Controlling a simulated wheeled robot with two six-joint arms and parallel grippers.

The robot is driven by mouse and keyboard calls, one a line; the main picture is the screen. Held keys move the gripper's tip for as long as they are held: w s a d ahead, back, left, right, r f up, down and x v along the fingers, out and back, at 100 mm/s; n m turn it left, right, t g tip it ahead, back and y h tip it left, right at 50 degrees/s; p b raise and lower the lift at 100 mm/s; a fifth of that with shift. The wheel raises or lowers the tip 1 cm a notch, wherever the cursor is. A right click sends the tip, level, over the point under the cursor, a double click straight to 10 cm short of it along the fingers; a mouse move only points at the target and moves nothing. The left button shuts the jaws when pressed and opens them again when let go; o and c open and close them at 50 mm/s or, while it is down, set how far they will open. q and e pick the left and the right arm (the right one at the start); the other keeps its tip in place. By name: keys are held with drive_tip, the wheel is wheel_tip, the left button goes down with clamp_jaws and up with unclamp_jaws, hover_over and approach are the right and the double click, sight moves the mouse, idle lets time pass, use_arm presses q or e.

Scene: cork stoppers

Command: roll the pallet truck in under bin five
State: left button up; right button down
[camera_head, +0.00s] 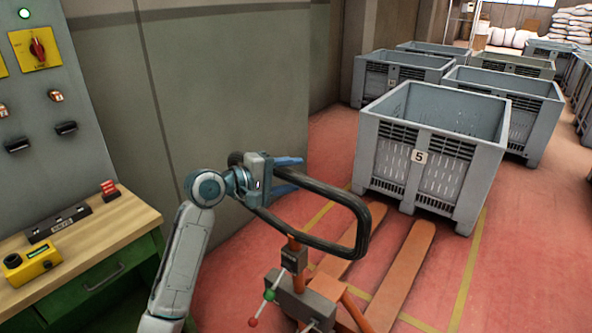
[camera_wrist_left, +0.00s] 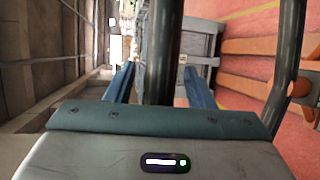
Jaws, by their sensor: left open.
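The orange pallet truck (camera_head: 405,275) stands in front of bin five, its two forks pointing at it. The fork tips are at the bin's front lower edge; I cannot tell whether they reach under it. Bin five (camera_head: 393,160) is a grey slatted crate on feet with a "5" label. My left gripper (camera_head: 290,174) is at the truck's black loop handle (camera_head: 362,228). Its blue fingers are open, with a handle bar (camera_wrist_left: 160,45) between them in the left wrist view. The forks (camera_wrist_left: 250,85) also show there. My right gripper is not in view.
A workbench (camera_head: 125,225) with a yellow control box (camera_head: 30,264) stands at the left, below a grey panel. A grey-green wall (camera_head: 220,90) runs behind the handle. More grey bins (camera_head: 535,105) stand behind bin five. Yellow lines (camera_head: 466,280) mark the red floor, clear at right.

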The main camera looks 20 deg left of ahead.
use_arm(q)
drive_tip(key=shift+x, duration=0.9)
clamp_jaws()
